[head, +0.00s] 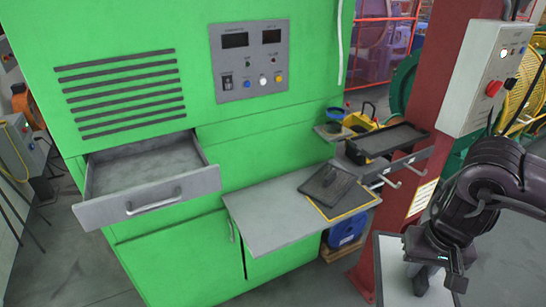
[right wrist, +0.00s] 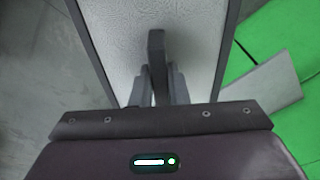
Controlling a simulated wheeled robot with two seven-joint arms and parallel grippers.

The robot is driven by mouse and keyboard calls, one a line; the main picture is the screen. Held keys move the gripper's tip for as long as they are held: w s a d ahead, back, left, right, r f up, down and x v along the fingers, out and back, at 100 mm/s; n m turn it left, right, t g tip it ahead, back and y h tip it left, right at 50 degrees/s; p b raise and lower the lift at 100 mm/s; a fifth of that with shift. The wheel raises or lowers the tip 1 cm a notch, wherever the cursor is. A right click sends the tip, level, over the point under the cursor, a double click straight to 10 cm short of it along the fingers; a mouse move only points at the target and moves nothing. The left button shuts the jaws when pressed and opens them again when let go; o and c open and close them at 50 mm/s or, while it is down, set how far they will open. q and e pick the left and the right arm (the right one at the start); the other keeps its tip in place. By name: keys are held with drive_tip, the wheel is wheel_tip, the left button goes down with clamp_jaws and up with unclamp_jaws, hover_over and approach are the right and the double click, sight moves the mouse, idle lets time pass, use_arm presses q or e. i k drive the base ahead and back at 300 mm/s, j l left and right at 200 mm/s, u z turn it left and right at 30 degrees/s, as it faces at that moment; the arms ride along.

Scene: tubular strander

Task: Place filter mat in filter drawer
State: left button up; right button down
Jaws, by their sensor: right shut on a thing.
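The filter drawer (head: 150,203) is pulled open from the green cabinet at the left; its grey inside looks empty. The filter mat (head: 391,262) is a pale panel with a dark edge, at the bottom right of the head view. In the right wrist view the mat (right wrist: 190,42) shows a whitish textured face in a dark frame. My right gripper (head: 440,272) is shut on the mat at a dark upright piece on its face; it also shows in the right wrist view (right wrist: 158,88). The mat is well to the right of the drawer. My left gripper is out of view.
A grey shelf (head: 262,218) juts from the cabinet, with a dark flat panel (head: 328,186) on it. A dark tray (head: 388,140) and hooks are beside the red post (head: 425,120). A control box (head: 485,75) hangs on the post.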

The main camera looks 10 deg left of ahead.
sight(151, 179)
drive_tip(key=j+z, duration=0.25)
drive_tip(key=j, duration=0.9)
drive_tip(key=k+j+z, duration=0.1)
drive_tip(key=j+z, duration=0.15)
drive_tip(key=j, duration=0.9)
